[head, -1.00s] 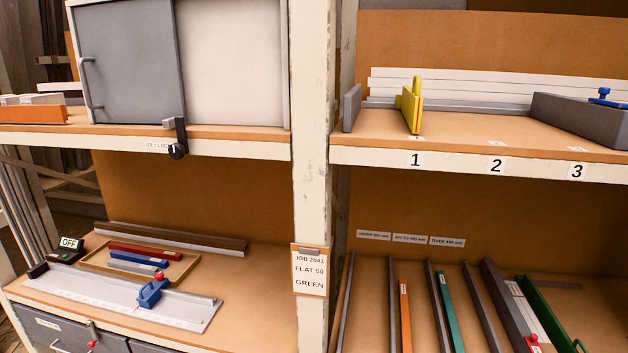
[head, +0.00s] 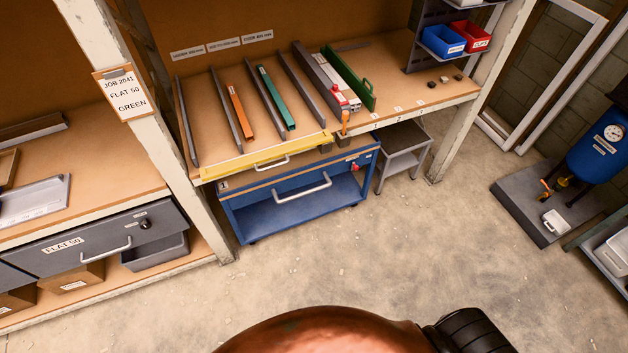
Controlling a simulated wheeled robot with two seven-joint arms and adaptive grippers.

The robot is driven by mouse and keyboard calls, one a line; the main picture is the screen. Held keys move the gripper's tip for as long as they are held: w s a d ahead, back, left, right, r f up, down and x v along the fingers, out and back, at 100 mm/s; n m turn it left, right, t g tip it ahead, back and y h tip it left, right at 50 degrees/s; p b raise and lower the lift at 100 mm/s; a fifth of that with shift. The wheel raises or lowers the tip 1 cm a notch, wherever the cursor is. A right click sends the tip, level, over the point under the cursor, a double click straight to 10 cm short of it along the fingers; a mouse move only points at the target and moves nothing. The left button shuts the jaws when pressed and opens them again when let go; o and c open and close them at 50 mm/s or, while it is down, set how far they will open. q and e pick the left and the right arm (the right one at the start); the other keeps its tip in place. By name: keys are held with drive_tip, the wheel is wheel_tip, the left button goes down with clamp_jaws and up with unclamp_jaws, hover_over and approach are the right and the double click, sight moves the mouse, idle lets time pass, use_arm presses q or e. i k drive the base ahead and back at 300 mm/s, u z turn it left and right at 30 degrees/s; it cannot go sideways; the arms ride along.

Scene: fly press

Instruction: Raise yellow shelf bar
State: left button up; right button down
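The yellow shelf bar (head: 236,165) runs along the front edge of the lower right shelf (head: 215,110). It carries a light handle (head: 271,164) on its front face. Its right end is by a small dark block (head: 342,140) and an orange knob (head: 345,117). It sits low across the front of the lanes that hold the strips. Neither of my grippers is in view.
A blue cart (head: 300,205) stands under the bar. Behind the bar lie an orange strip (head: 240,112), a green strip (head: 275,99) and dark dividers. A white post (head: 150,130) stands left. A grey stool (head: 402,150) is right of the cart. Open floor lies in front.

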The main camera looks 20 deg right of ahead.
sight(212, 171)
drive_tip(key=z, duration=0.3)
drive_tip(key=k, duration=0.8)
drive_tip(key=z, duration=0.85)
drive_tip(key=i, duration=1.15)
drive_tip(key=u, duration=0.55)
